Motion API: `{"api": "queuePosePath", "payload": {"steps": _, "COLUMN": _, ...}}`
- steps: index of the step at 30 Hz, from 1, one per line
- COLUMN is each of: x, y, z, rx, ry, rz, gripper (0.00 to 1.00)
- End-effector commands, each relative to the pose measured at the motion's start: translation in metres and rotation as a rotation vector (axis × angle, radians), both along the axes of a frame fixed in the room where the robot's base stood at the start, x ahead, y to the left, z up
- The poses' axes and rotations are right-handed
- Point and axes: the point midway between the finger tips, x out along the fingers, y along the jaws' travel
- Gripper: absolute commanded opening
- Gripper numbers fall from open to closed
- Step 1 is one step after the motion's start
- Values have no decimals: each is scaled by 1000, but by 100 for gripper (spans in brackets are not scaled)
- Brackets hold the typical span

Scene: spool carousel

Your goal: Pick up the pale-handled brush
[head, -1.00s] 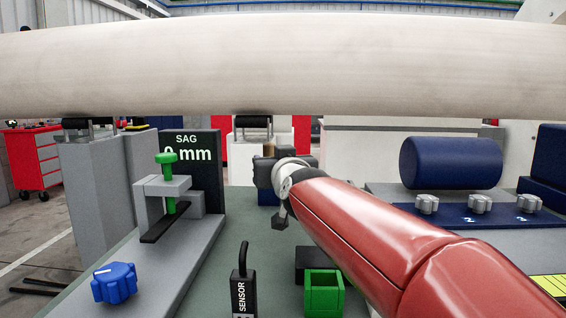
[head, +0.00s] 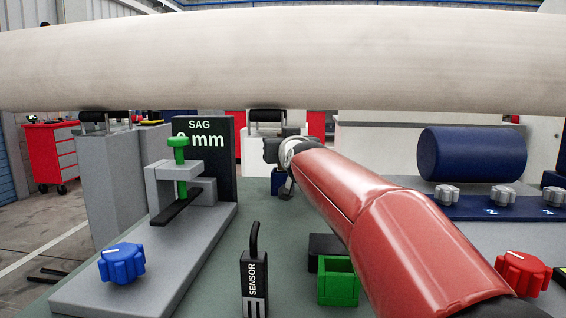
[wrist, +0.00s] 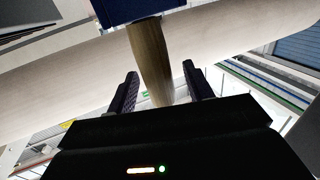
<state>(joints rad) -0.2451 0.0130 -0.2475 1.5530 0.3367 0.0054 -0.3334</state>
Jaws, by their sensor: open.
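The brush's wood-coloured handle (wrist: 150,60) shows in the wrist view, between the two dark fingers of my gripper (wrist: 161,88). My gripper is open, with a gap on each side of the handle's end. The other end of the handle meets a dark blue holder (wrist: 130,8) at the top of that view. The bristles are not visible. In the head view my gripper (head: 272,150) is at the far end of my red arm, just above the small blue holder (head: 277,183). The handle cannot be made out there.
A large pale roll (head: 280,60) spans the space above the bench. A grey clamp stand with a green screw (head: 181,170) is at left. A sensor block (head: 254,285) and a green box (head: 338,281) sit in front. A blue roll (head: 472,153) lies at right.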

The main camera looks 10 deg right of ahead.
Motion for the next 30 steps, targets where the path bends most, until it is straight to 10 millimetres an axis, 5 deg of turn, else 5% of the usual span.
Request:
{"api": "queuePosePath", "payload": {"steps": 13, "x": 0, "y": 0, "z": 0, "rx": 0, "ry": 0, "rz": 0, "gripper": 3}}
{"api": "queuePosePath", "payload": {"steps": 23, "x": 0, "y": 0, "z": 5, "rx": 0, "ry": 0, "rz": 0, "gripper": 2}}
{"api": "queuePosePath", "payload": {"steps": 30, "x": 0, "y": 0, "z": 28, "rx": -1, "ry": -1, "rz": 0, "gripper": 2}}
